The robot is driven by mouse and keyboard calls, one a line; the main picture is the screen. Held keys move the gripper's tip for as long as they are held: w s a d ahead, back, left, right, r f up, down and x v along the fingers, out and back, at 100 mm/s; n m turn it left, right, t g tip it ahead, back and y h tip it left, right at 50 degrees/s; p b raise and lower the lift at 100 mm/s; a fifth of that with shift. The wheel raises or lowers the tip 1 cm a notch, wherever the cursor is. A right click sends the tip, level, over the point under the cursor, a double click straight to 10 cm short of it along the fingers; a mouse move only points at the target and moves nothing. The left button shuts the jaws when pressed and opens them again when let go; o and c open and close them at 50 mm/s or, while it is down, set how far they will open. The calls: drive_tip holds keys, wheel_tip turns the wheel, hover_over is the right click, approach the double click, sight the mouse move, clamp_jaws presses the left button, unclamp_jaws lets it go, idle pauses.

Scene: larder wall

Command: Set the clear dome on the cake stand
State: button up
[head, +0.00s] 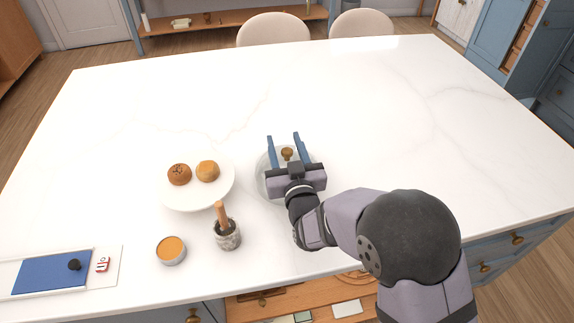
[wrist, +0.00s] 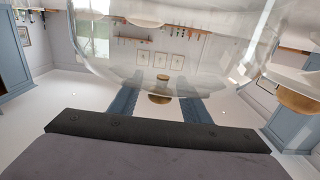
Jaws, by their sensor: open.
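The clear dome (head: 262,168) stands on the white counter, faint and partly hidden behind my gripper. Its round brown knob (head: 287,153) shows between the two blue fingers. My gripper (head: 284,137) is open, one finger on each side of the knob. In the wrist view the knob (wrist: 160,98) also lies between the open fingers (wrist: 158,103), and the dome's glass (wrist: 100,62) fills the upper part. I cannot tell whether a finger touches the knob. The white cake stand (head: 198,201) is left of the dome and holds two brown cakes (head: 179,174) (head: 207,171).
A stone mortar (head: 228,236) with an upright wooden pestle (head: 221,214) stands in front of the cake stand. A small bowl of orange contents (head: 171,249) is beside it. A blue board (head: 52,272) lies front left. The counter's back and right are clear.

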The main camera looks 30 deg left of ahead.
drive_tip(key=shift+w+a, duration=0.45)
clamp_jaws()
drive_tip(key=shift+r, duration=0.2)
wheel_tip(320, 180, up, 10)
drive_tip(key=b, duration=0.1)
idle(0.4)
